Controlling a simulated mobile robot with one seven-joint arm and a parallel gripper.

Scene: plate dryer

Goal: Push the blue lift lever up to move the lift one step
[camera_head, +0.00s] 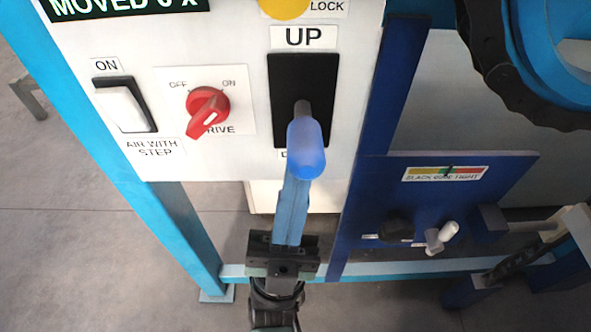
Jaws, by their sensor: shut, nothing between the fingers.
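The blue lift lever (306,150) sticks out of a tall black slot plate (302,75) on the white panel. Its grey shaft meets the plate in the lower part, and its rounded blue handle points toward me and down. A label "UP" is above the plate; a label below is mostly hidden behind the handle, with only a "D" showing. My gripper (297,180) comes up from below, with its long blue fingers shut together and nothing between them. Their tips are right under the lever handle and partly hidden by it; I cannot tell whether they touch.
A yellow button (285,6) is above. A dark blue bracket (400,215) with a knob stands at right.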

